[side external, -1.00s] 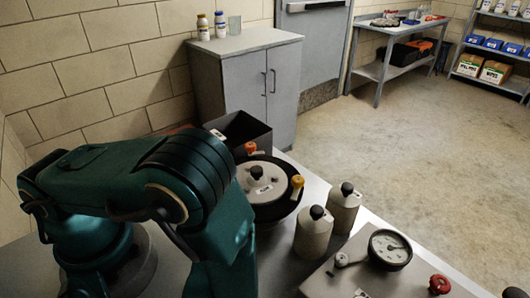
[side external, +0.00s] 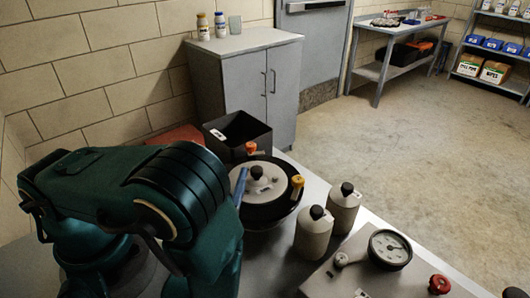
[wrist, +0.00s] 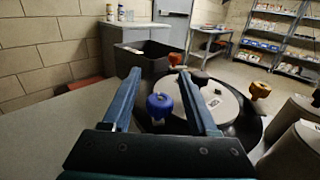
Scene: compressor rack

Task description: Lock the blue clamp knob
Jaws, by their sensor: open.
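The blue clamp knob (wrist: 160,106) is on the near rim of a round vessel with a grey lid (wrist: 219,101) in the wrist view. My gripper (wrist: 159,72) is open, with one finger on either side of the blue knob in the picture; I cannot tell whether either touches it. In the side view, one blue finger (side external: 240,187) shows at the left edge of the vessel lid (side external: 268,180), and my arm hides the blue knob. An orange knob (side external: 251,148) and an amber knob (side external: 297,181) are also on the rim.
A black open bin (side external: 237,136) stands behind the vessel. Two grey bottles with black caps (side external: 313,232) (side external: 344,207) stand to its right. A plate with a pressure gauge (side external: 390,249) and a red knob (side external: 439,285) is at the front right. Bare bench lies left in the wrist view.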

